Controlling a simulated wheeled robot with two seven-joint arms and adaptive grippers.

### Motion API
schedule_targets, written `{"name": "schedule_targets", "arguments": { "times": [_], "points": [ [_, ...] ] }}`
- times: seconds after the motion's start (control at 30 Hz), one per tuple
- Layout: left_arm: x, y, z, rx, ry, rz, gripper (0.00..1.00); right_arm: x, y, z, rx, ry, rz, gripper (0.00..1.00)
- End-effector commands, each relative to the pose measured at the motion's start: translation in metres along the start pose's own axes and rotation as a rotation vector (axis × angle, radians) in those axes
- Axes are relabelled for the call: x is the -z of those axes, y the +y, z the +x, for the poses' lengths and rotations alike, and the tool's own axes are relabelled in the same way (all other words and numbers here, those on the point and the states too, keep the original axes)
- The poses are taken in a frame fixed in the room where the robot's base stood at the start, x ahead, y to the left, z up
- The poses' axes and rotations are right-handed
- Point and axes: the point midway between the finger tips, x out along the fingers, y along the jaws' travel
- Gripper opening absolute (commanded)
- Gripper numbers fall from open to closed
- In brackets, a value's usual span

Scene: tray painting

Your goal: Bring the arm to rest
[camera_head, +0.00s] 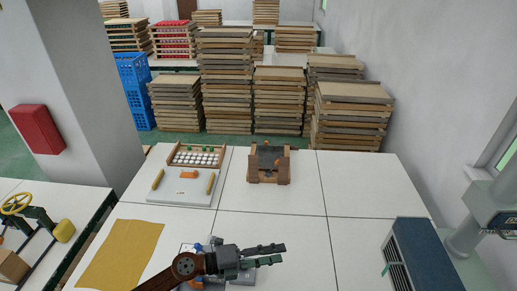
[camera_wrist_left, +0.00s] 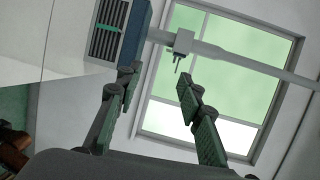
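My left gripper (camera_head: 282,254) reaches in low over the front middle of the white table (camera_head: 275,225), pointing right. Its two fingers are spread apart with nothing between them. In the left wrist view the fingers of the left gripper (camera_wrist_left: 160,90) are also apart, with a window and wall behind the gap. Under the left arm lie small blue, grey and orange items (camera_head: 196,250), partly hidden by it. My right gripper does not show.
A yellow-brown sheet (camera_head: 122,252) lies at the left, a white board (camera_head: 180,198) and brown wooden fixture (camera_head: 268,165) farther back. A blue-grey vented box (camera_head: 425,252) stands at the right, near a grey jointed device (camera_head: 470,235). The table's right middle is clear.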

Motion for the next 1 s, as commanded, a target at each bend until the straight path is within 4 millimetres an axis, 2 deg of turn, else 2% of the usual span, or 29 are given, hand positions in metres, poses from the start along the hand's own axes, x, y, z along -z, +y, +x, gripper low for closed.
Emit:
{"name": "schedule_targets", "arguments": {
  "times": [0.03,0.1,0.17,0.2,0.27,0.33,0.4,0.47,0.57,0.63,0.77,0.8,0.9,1.0],
  "points": [
    [-0.011,-0.026,-0.006,0.129,-0.091,-0.085,0.35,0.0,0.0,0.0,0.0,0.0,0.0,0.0],
    [-0.04,-0.052,-0.027,0.282,-0.24,-0.205,0.35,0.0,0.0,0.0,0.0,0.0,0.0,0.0],
    [-0.068,-0.063,-0.054,0.393,-0.378,-0.317,0.35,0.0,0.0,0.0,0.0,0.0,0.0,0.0],
    [-0.087,-0.062,-0.076,0.455,-0.477,-0.396,0.35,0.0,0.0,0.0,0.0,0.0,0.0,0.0],
    [-0.112,-0.052,-0.112,0.528,-0.62,-0.513,0.35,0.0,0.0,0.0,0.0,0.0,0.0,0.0],
    [-0.134,-0.029,-0.152,0.582,-0.777,-0.646,0.35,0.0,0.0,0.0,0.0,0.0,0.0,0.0],
    [-0.146,0.003,-0.191,0.612,-0.922,-0.774,0.35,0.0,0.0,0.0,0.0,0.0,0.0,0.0],
    [-0.15,0.034,-0.222,0.623,-1.039,-0.882,0.35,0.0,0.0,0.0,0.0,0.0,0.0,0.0],
    [-0.143,0.09,-0.269,0.612,-1.22,-1.056,0.35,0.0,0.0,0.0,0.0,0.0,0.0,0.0],
    [-0.129,0.13,-0.297,0.589,-1.334,-1.178,0.35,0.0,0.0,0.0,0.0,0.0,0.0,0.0],
    [-0.084,0.201,-0.341,0.51,-1.525,-1.402,0.35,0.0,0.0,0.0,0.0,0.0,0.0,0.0],
    [-0.067,0.22,-0.352,0.48,-1.576,-1.467,0.35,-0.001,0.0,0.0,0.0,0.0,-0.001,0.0],
    [-0.025,0.258,-0.371,0.403,-1.672,-1.606,0.35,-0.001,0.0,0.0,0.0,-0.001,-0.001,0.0],
    [0.011,0.283,-0.382,0.332,-1.737,-1.715,0.35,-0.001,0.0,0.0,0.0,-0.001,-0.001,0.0]
  ]
}}
